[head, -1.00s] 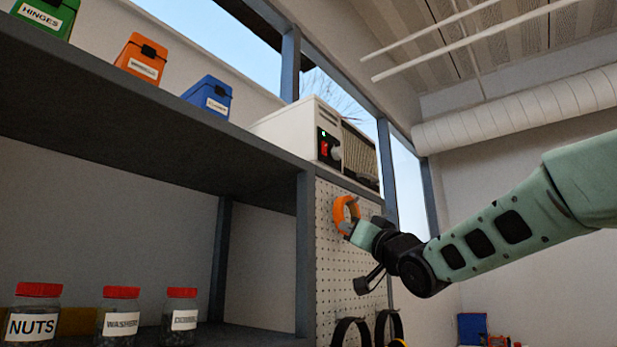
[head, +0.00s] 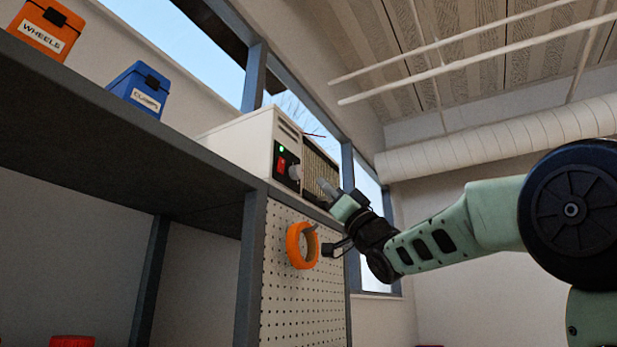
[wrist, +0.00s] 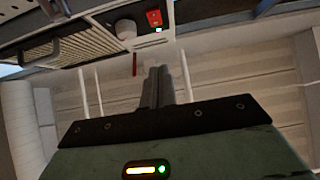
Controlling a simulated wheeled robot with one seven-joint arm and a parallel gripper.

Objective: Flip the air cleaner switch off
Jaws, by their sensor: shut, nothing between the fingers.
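The air cleaner (head: 250,143) is a white box on top of the shelf unit. Its dark front panel holds a red switch (head: 282,165), a lit green light (head: 281,149) and a grey knob (head: 295,172), with a grille (head: 318,167) to the right. In the wrist view the red switch (wrist: 153,18) and the white-looking knob (wrist: 126,28) are near the top edge. My gripper (head: 323,186) is shut and empty, to the right of and slightly below the knob, in front of the grille side. In the wrist view its fingertips (wrist: 159,72) are below the switch, apart from it.
An orange ring (head: 301,245) hangs on the pegboard (head: 285,290) below the cleaner. A blue box (head: 138,90) and an orange box (head: 40,28) stand on the shelf top (head: 110,125) to the left. A thin red rod (head: 313,135) shows by the grille.

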